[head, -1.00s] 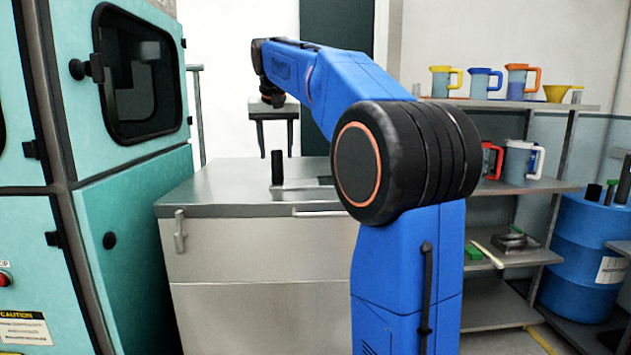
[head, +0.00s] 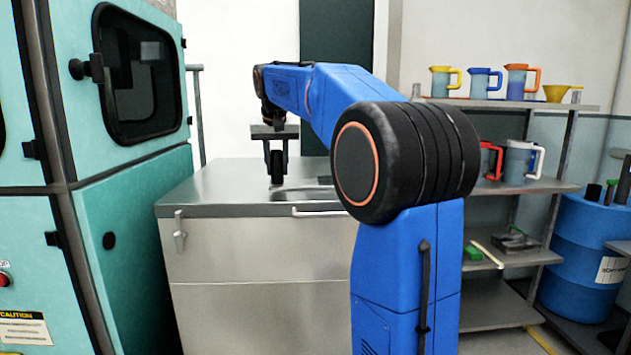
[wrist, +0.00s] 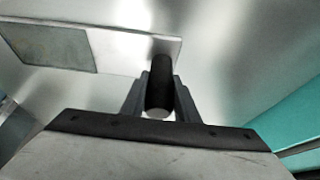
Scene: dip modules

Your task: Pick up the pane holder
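The pane holder shows in the head view as an upright black handle (head: 277,167) on the metal counter. In the wrist view the black handle (wrist: 160,82) rises from the end of a flat pale plate (wrist: 125,50), which carries a grey-green square pane (wrist: 48,46). My gripper (head: 277,180) is lowered over the handle from above, one finger on each side. In the wrist view my gripper (wrist: 161,85) has its fingers close beside the handle, seemingly open. Firm contact is not visible.
The metal counter (head: 240,187) is otherwise mostly clear, with a sunken area to the right. A teal cabinet (head: 140,210) stands close on the left. A shelf (head: 525,185) with several jugs stands right, beside a blue drum (head: 585,240).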

